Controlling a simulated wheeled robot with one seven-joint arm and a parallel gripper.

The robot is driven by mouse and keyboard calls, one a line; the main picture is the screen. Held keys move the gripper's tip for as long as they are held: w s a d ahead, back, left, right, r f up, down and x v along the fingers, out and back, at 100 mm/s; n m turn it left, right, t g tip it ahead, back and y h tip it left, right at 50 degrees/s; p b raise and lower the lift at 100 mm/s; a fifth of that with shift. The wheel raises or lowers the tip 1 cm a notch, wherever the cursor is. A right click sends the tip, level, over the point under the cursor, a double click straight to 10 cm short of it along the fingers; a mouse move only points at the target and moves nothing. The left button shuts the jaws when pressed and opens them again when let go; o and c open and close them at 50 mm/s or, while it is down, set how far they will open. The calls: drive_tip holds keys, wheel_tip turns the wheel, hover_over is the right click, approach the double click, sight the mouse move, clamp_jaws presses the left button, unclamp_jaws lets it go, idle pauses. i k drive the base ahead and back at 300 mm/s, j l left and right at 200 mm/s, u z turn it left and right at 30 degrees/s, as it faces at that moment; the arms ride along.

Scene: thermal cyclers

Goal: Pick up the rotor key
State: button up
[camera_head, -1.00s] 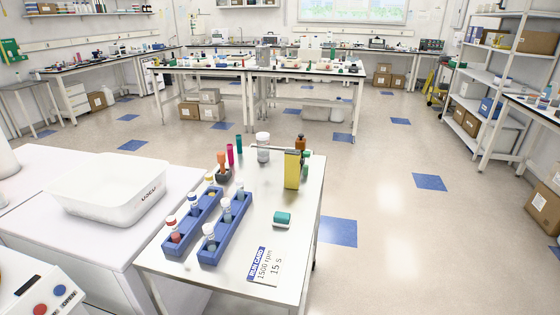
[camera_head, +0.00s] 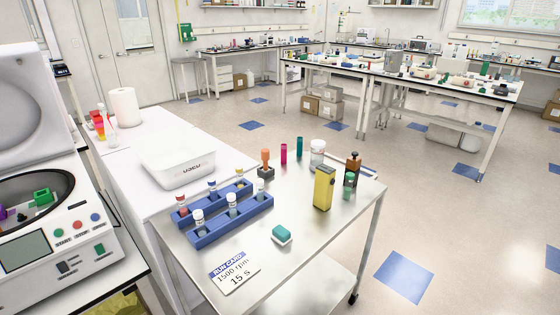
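An upright orange-handled tool (camera_head: 265,158), which looks like the rotor key, stands in a dark base near the back left edge of the steel cart (camera_head: 310,262). It is behind the blue tube racks (camera_head: 238,222), which hold several capped tubes. My gripper is not in view.
An open centrifuge (camera_head: 60,235) stands at the left. A white basin (camera_head: 180,160) is on the white bench beside the cart. A yellow box (camera_head: 324,188), brown bottle (camera_head: 353,168), teal block (camera_head: 282,235) and run card (camera_head: 234,271) are on the cart. Floor right of the cart is clear.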

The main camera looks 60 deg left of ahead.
sight(265, 153)
drive_tip(key=i+u, duration=0.35)
drive_tip(key=i, duration=0.4)
drive_tip(key=i+l+u, duration=0.15)
drive_tip(key=i+u, duration=0.2)
drive_tip(key=i, duration=0.4)
drive_tip(key=i+u, duration=0.55)
drive_tip(key=u, duration=0.3)
drive_tip(key=i+l+u, duration=0.1)
drive_tip(key=i+u, duration=0.15)
drive_tip(key=u, duration=0.15)
drive_tip(key=i+u, duration=0.2)
drive_tip(key=u, duration=0.2)
drive_tip(key=i+u, duration=0.2)
drive_tip(key=u, duration=0.2)
drive_tip(key=i+l+u, duration=0.15)
drive_tip(key=u, duration=0.25)
drive_tip(key=i+l+u, duration=0.2)
drive_tip(key=u, duration=0.25)
